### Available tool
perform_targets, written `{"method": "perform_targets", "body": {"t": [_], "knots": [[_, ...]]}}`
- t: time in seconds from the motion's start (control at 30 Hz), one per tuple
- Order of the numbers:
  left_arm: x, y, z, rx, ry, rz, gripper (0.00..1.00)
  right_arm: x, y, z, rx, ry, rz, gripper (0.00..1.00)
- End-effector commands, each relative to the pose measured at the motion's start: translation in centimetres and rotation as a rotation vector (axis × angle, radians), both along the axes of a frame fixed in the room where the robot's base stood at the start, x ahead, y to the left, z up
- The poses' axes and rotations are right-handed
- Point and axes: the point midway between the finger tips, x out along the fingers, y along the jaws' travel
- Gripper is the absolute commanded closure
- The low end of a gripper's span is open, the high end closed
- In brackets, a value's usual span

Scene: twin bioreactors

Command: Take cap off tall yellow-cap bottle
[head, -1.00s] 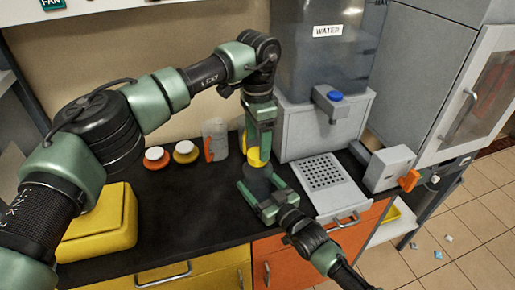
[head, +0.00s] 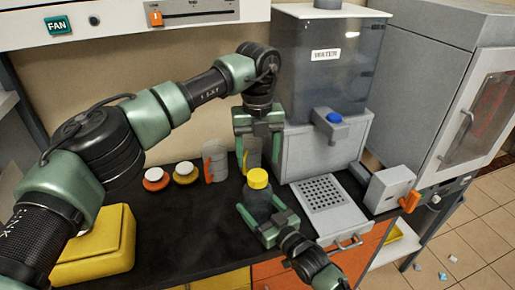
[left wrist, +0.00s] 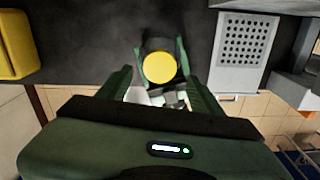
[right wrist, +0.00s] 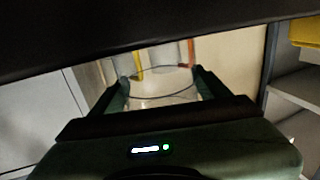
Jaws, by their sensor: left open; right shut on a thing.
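My left gripper (head: 258,150) points down, open and empty, above the cap. In the left wrist view the yellow cap (left wrist: 160,67) lies roughly midway between the open fingers, a little beyond their tips. No contact with the cap is visible.
Behind are an orange-based jar (head: 156,180), a yellow-based jar (head: 185,174) and an orange-marked beaker (head: 215,163). A yellow box (head: 95,250) sits at left. The water dispenser (head: 325,130) and perforated tray (head: 328,195) stand close at right. The middle-left counter is bare.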

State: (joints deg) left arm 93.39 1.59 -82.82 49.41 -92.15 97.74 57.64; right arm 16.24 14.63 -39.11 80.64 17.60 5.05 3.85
Motion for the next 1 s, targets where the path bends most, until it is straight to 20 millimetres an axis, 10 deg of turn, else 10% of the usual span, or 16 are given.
{"method": "perform_targets", "body": {"t": [0.6,1.0], "knots": [[0.0,0.0,1.5,0.0,-0.001,-1.472,0.35,0.0,0.0,0.0,0.0,0.0,0.0,1.0],[-0.1,0.0,0.9,-0.002,0.001,-1.822,0.35,0.0,0.0,0.0,0.0,0.0,0.0,1.0]]}}
